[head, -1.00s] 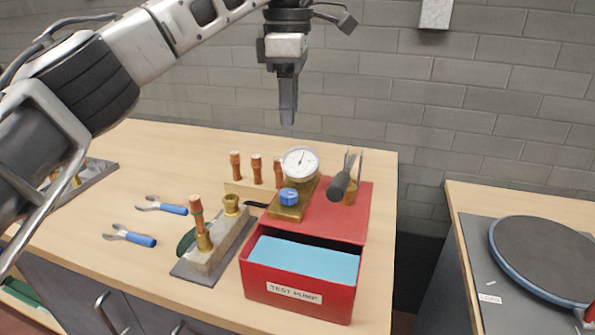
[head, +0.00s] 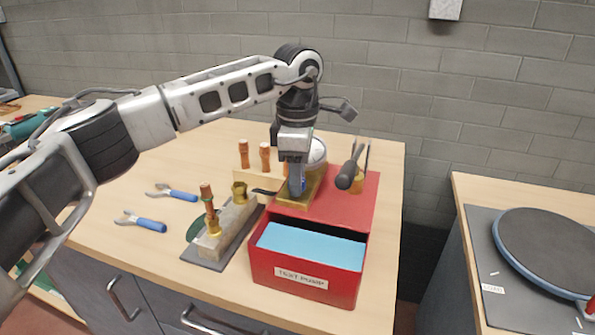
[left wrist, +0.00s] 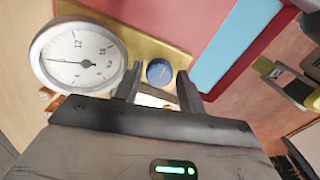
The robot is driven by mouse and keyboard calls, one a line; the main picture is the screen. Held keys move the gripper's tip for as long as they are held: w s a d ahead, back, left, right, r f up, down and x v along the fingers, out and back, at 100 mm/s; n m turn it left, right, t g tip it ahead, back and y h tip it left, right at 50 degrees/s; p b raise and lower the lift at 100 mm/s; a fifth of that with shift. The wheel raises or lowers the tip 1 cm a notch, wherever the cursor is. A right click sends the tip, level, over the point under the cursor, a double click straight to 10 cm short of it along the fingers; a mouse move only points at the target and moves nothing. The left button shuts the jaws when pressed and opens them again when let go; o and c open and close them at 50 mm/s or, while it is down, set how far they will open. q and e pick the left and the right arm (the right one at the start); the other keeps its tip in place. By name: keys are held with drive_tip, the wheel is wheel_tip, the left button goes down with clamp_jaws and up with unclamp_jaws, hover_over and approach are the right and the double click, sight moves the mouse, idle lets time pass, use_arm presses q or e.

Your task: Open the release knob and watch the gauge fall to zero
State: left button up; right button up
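The red test pump (head: 262,272) stands on the bench with blue liquid (head: 312,243) in its open tank. Its round white gauge (left wrist: 78,57) shows in the left wrist view, the needle pointing left; the exact reading is unclear. In the head view the gauge (head: 318,150) is partly behind my left gripper. The blue release knob (left wrist: 160,72) sits on the brass block (left wrist: 150,40). My left gripper (left wrist: 157,92) is open, one finger each side of the knob, contact unclear. In the head view my left gripper (head: 296,188) points down and mostly hides the knob.
A dark lever handle (head: 348,174) rises at the pump's right. A grey block (head: 222,238) with copper and brass fittings stands at its left. Blue-handled pliers (head: 150,224) lie farther left. A round load plate (head: 550,248) is on the right bench, across a gap.

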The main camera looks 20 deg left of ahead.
use_arm(q)
drive_tip(key=c, duration=0.7)
